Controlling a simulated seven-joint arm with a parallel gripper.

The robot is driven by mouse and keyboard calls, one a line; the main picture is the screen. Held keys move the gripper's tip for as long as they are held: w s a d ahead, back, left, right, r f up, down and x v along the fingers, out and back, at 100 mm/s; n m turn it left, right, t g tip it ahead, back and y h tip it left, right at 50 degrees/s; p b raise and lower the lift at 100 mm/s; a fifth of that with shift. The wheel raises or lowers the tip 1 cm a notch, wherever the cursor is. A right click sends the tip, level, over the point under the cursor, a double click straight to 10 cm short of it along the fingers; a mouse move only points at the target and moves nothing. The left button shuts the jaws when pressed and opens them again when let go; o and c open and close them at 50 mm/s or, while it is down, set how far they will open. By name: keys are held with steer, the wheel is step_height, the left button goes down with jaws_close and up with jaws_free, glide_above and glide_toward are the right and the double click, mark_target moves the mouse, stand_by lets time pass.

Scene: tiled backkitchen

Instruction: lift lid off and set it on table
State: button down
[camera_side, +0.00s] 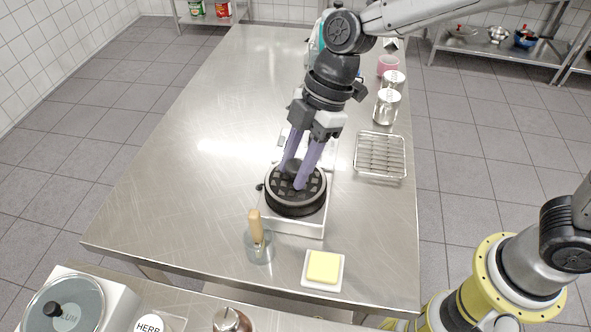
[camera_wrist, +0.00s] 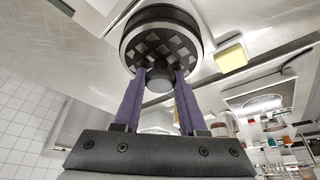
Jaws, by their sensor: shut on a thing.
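A round dark waffle iron (camera_side: 296,208) with a gridded top stands on a pale metal base (camera_side: 300,225) near the front of the steel table. A dark knob (camera_wrist: 160,80) stands up from the middle of its round top, and the grid (camera_wrist: 187,46) shows around it. I cannot tell whether a separate clear lid covers the grid. My gripper (camera_side: 292,178) reaches down from above with its two purple fingers. In the wrist view its fingertips (camera_wrist: 160,73) are shut on the knob, one on each side. I cannot tell whether anything is lifted.
A clear jar with a wooden handle (camera_side: 256,240) and a plate of butter (camera_side: 323,268) stand in front. A wire rack (camera_side: 380,156) and metal canisters (camera_side: 387,106) are on the right. The table's left side (camera_side: 180,170) is free.

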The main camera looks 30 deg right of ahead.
mark_target(288, 168)
steer(key=shift+w+r, duration=0.1)
steer(key=shift+r, duration=0.4)
step_height(288, 168, up, 2)
steer(key=shift+r, duration=0.1)
steer(key=s+d+r, duration=0.8)
steer(key=s+r, duration=0.2)
steer(key=s, duration=0.1)
steer(key=s+d+f, duration=0.5)
steer(key=s+d, duration=0.6)
steer(key=s, duration=0.1)
steer(key=shift+w+a+f, duration=1.35)
steer(key=shift+w+f, duration=0.65)
steer(key=shift+f, duration=0.15)
steer(key=shift+w+a+f, duration=1.3)
steer(key=shift+w+f, duration=0.65)
steer(key=shift+f, duration=0.2)
steer(key=shift+w+a+f, duration=1.35)
steer(key=shift+w+f, duration=0.65)
steer(key=shift+f, duration=0.15)
steer(key=shift+f, duration=0.15)
